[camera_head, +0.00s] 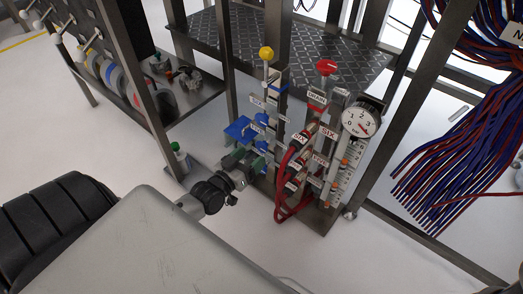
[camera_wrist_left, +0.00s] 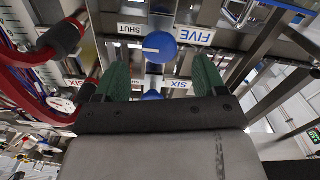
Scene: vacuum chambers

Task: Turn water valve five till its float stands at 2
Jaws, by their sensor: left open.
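In the left wrist view, a round blue knob (camera_wrist_left: 159,47) with a white line across it sits beside an upside-down FIVE label (camera_wrist_left: 195,36) and a SHUT label (camera_wrist_left: 129,29). My left gripper (camera_wrist_left: 161,72) is open, its two green fingers apart and pointing toward this knob, with nothing held. A second blue knob (camera_wrist_left: 152,95) shows between the fingers, beside a SIX label (camera_wrist_left: 180,84). In the head view my left gripper (camera_head: 248,158) is at the front of the valve rack, below the blue valve parts (camera_head: 238,129). The flow tubes with orange floats (camera_head: 344,163) stand at the rack's right; their readings are too small to tell.
Steel posts (camera_head: 397,107) stand close by.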

